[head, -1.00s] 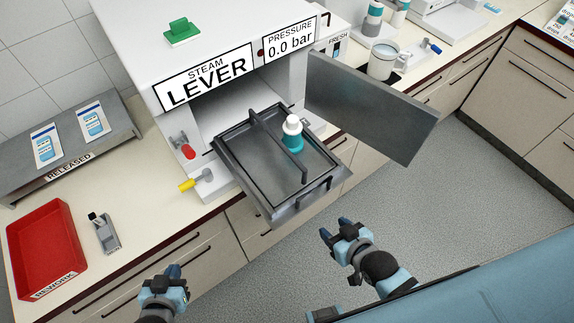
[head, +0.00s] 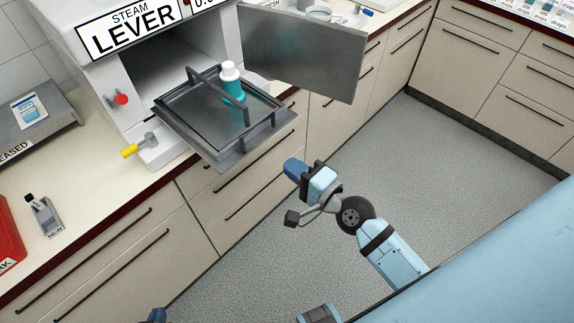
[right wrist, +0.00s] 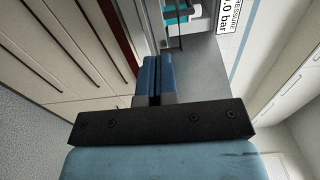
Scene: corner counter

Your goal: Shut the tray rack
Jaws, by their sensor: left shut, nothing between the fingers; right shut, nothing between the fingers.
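The tray rack (head: 190,124) is a dark metal tray with a raised bar and a front handle. It is slid out of the white steam chamber (head: 150,75) and juts over the counter edge. A teal bottle with a white cap (head: 233,86) stands on it. The chamber's grey door (head: 305,55) hangs open to the right. My right gripper (head: 291,168) is shut and empty, in front of and below the tray, apart from it. It also shows shut in the right wrist view (right wrist: 155,75). My left gripper (head: 156,315) only peeks in at the bottom edge; its fingers are mostly cut off.
A yellow-handled valve (head: 138,146) and a red knob (head: 121,99) sit left of the tray. A small device (head: 43,215) and a red bin (head: 8,240) are on the counter at left. The floor (head: 390,150) right of the drawers is clear.

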